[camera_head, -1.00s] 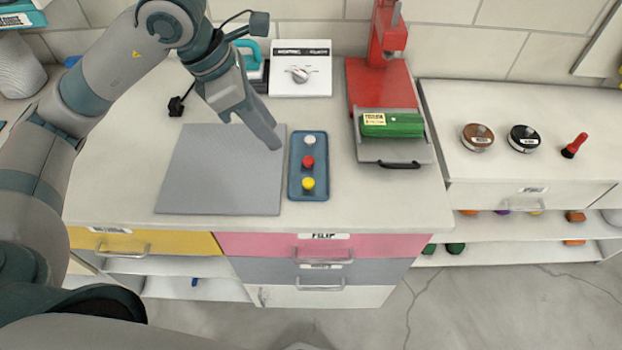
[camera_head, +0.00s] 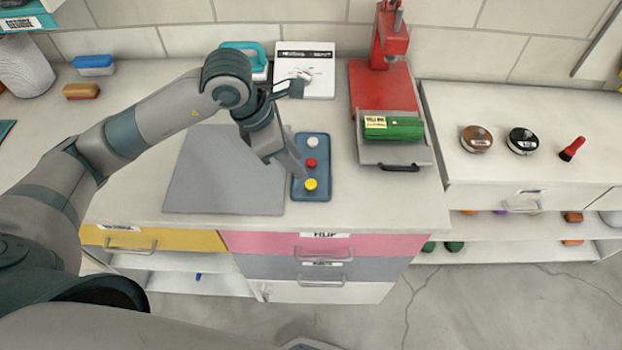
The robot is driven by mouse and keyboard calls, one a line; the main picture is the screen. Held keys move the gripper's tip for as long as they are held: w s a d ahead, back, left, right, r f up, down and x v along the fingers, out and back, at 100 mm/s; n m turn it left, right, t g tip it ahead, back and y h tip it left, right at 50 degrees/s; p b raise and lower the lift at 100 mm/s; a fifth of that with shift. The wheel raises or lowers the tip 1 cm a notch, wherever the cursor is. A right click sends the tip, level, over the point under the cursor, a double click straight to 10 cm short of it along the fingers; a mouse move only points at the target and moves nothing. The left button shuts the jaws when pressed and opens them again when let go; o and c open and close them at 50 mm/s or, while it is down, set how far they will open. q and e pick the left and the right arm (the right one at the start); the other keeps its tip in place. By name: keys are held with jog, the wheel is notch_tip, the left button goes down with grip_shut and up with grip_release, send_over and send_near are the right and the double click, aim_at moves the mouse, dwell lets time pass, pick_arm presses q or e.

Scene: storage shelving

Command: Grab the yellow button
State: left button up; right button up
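The yellow button (camera_head: 311,184) sits at the near end of a blue tray (camera_head: 325,188) on the white counter. A red button (camera_head: 311,163) and a white button (camera_head: 313,141) lie behind it in a row in the same tray. My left gripper (camera_head: 294,172) points down over the tray's left edge, just left of the red and yellow buttons. It holds nothing that I can see, and I cannot tell whether its fingers are apart. My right gripper is not in view.
A grey mat (camera_head: 220,190) lies left of the tray. A red press (camera_head: 383,80) with a green block (camera_head: 393,128) stands to the right. A white box with a dial (camera_head: 305,82) stands behind. The counter's front strip is clear above the pink drawer (camera_head: 330,245).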

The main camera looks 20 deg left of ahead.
aim_at(310, 182)
pick_arm(q)
jog(key=shift+x, duration=1.1)
jog(key=shift+d+f+p, duration=0.25)
jog(key=shift+f+p, duration=0.45)
jog(key=shift+p, duration=0.25)
jog(key=p+x, duration=0.1)
jog(key=x, duration=0.2)
jog(key=shift+s, duration=0.15)
jog(key=shift+f, duration=0.4)
jog(key=shift+c, duration=0.2)
grip_shut()
